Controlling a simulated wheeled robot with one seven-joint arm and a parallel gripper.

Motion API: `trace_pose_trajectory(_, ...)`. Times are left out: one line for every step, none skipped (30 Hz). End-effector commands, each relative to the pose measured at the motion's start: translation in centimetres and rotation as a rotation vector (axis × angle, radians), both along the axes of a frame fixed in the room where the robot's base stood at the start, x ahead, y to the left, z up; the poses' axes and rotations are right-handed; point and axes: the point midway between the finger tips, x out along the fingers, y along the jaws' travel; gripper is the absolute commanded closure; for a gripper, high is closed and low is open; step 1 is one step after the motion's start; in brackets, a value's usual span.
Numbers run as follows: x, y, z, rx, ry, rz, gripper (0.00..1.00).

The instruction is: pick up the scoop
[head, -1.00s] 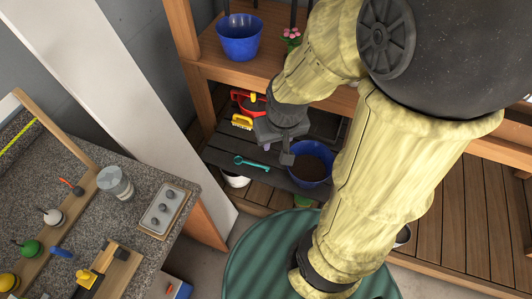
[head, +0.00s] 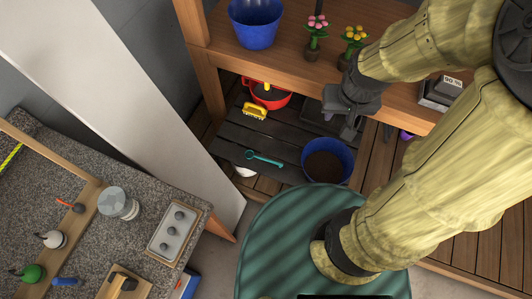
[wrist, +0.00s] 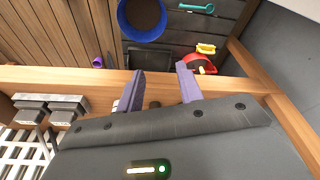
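The scoop appears to be the small teal tool (head: 264,158) lying on the dark slatted lower shelf (head: 235,140), left of a blue pot of soil (head: 327,163). Its teal shape also shows at the top edge of the wrist view (wrist: 197,8). My gripper (head: 349,125) is above and to the right of it in the head view, near the front edge of the upper shelf. In the wrist view my gripper (wrist: 161,85) has its two fingers apart with nothing held between them. The scoop is clear of the fingers.
A yellow brush (head: 255,111) and a red container (head: 268,95) are farther back on the lower shelf. The wooden upper shelf (head: 290,62) holds a blue pot (head: 255,22) and potted flowers.

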Motion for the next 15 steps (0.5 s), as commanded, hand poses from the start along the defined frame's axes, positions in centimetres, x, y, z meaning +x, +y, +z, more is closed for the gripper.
trace_pose_trajectory(0.0,0.0,0.0,0.000,0.000,0.000,0.64)
trace_pose_trajectory(0.0,0.0,0.0,0.000,0.000,0.000,0.64)
trace_pose_trajectory(0.0,0.0,0.0,0.000,0.000,0.000,0.64)
trace_pose_trajectory(0.0,0.0,0.0,0.000,0.000,0.000,0.64)
trace_pose_trajectory(0.0,0.0,0.0,0.000,0.000,0.000,0.64)
trace_pose_trajectory(0.0,0.0,0.0,0.000,0.000,0.000,0.60)
trace_pose_trajectory(0.0,0.0,-0.1,0.001,0.001,-0.003,0.60)
trace_pose_trajectory(0.1,0.1,-0.2,0.003,0.003,-0.007,0.60)
trace_pose_trajectory(0.2,0.2,-0.5,0.007,0.007,-0.018,0.60)
trace_pose_trajectory(0.4,0.3,-0.8,0.012,0.012,-0.031,0.60)
trace_pose_trajectory(0.6,0.5,-1.2,0.018,0.020,-0.051,0.60)
trace_pose_trajectory(1.0,0.5,-2.0,0.029,0.033,-0.091,0.60)
trace_pose_trajectory(1.3,0.8,-2.6,0.038,0.044,-0.122,0.60)
trace_pose_trajectory(1.7,1.1,-3.4,0.046,0.058,-0.158,0.60)
trace_pose_trajectory(2.3,1.7,-4.6,0.059,0.079,-0.213,0.60)
